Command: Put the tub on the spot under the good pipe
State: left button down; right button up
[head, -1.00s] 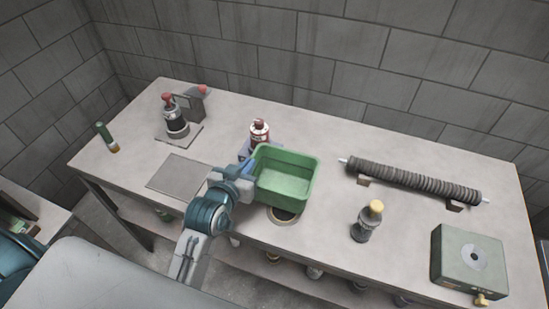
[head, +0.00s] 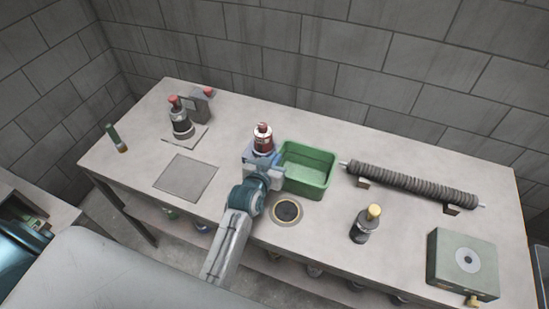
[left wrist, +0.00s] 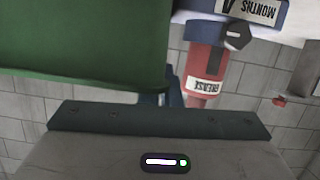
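The green tub (head: 307,174) is an open rectangular box near the middle of the bench, upright, just right of a red-capped bottle. My left gripper (head: 270,160) is at the tub's left wall and appears shut on it; the fingertips are mostly hidden. In the left wrist view the tub's green wall (left wrist: 85,40) fills the upper left, with a dark finger (left wrist: 155,98) against its edge. I cannot tell whether the tub touches the bench. A ribbed grey tube (head: 412,185) lies on two small supports to the tub's right. My right gripper is not in view.
A ringed round hole (head: 287,211) lies in front of the tub. The red bottle (head: 263,140), labelled grease in the wrist view (left wrist: 204,75), stands close behind my gripper. A yellow-capped bottle (head: 364,225) and green-grey box (head: 462,264) stand right. A flat square plate (head: 186,178) lies left.

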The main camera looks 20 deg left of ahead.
pick_arm(q)
jog(key=c, duration=2.1)
grip_release()
jog(key=shift+f, duration=0.15)
jog(key=o, duration=0.5)
jog(key=shift+c, duration=0.2)
